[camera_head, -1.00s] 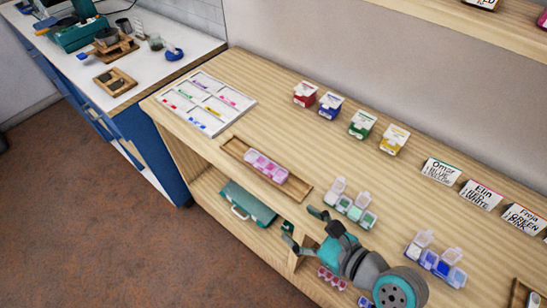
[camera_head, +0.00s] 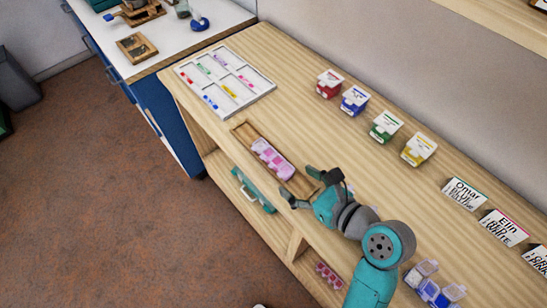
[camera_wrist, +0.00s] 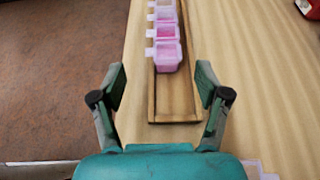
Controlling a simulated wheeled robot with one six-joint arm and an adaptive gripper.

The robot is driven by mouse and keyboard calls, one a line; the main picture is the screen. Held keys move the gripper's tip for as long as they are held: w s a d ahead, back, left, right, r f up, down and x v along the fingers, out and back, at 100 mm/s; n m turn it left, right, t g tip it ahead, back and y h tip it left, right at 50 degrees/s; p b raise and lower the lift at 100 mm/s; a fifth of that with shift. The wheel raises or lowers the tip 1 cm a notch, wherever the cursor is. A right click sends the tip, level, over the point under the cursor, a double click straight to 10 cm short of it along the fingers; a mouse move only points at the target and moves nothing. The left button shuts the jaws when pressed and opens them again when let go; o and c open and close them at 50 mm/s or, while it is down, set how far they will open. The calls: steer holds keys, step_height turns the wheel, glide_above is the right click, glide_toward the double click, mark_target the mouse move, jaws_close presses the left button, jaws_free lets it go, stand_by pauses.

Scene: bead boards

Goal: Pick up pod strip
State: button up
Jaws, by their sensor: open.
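The pod strip (camera_head: 272,159) is a row of joined pink-lilac pods lying in a shallow wooden tray (camera_head: 300,187) near the shelf's front edge. In the wrist view the pod strip (camera_wrist: 166,45) runs away from me at the top middle, inside the far part of the tray (camera_wrist: 178,108). My gripper (camera_head: 299,188) is open and empty, over the tray's near end to the right of the strip. In the wrist view the fingers of my gripper (camera_wrist: 160,85) stand on either side of the tray, with the strip ahead between them and apart from both.
A white sorting board (camera_head: 225,82) lies left of the tray. Red (camera_head: 329,83), blue (camera_head: 354,100), green (camera_head: 385,126) and yellow (camera_head: 418,149) boxes stand behind. Name cards (camera_head: 464,194) and another pod strip (camera_head: 433,286) are at right. Bare wood separates tray and boxes.

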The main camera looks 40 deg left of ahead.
mark_target(287, 173)
steer(key=shift+w+x, duration=0.2)
steer(key=shift+x, duration=2.4)
steer(key=c, duration=1.2)
